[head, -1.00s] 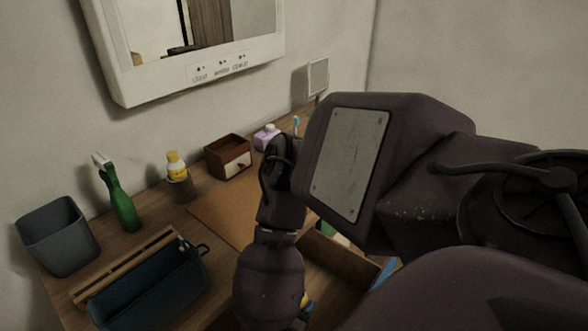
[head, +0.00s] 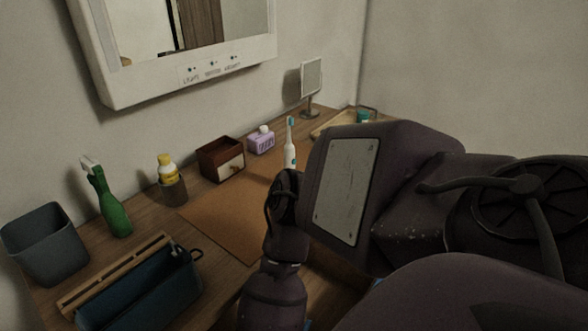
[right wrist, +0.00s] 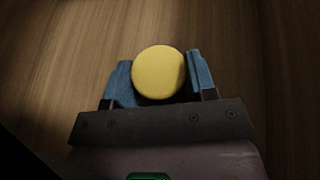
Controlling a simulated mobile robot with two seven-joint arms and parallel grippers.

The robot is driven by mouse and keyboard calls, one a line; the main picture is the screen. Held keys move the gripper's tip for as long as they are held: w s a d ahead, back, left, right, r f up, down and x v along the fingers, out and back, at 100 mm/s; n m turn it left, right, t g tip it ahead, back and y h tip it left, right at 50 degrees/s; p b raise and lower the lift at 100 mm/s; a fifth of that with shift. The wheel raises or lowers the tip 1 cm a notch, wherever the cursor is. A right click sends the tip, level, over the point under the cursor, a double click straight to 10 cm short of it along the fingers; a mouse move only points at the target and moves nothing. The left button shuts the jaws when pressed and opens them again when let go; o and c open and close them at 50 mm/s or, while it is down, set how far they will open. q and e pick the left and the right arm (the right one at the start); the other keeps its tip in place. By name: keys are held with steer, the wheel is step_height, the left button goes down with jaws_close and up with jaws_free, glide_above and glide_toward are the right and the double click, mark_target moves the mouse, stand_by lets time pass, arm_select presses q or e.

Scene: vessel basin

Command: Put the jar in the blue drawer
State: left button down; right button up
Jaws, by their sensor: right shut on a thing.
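In the right wrist view, the jar (right wrist: 158,72) shows as a round yellow top between the two blue fingers of my right gripper (right wrist: 160,82). The gripper is shut on it, over a brown wooden surface. The jar's body is hidden below its top. In the head view my right arm covers the middle and right, and the jar is not visible. An open dark blue box (head: 150,299) with a dark handle stands at the lower left of the counter. I cannot tell whether it is the blue drawer. My left gripper is not in view.
A brown mat (head: 215,215) lies bare.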

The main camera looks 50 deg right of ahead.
steer(key=o, duration=1)
steer(key=shift+f, duration=0.1)
steer(key=shift+c, duration=0.2)
steer(key=shift+a+r, duration=0.1)
steer(key=shift+r, duration=0.1)
steer(key=v, duration=1.1)
steer(key=shift+s+a+r, duration=0.1)
steer(key=shift+a, duration=0.2)
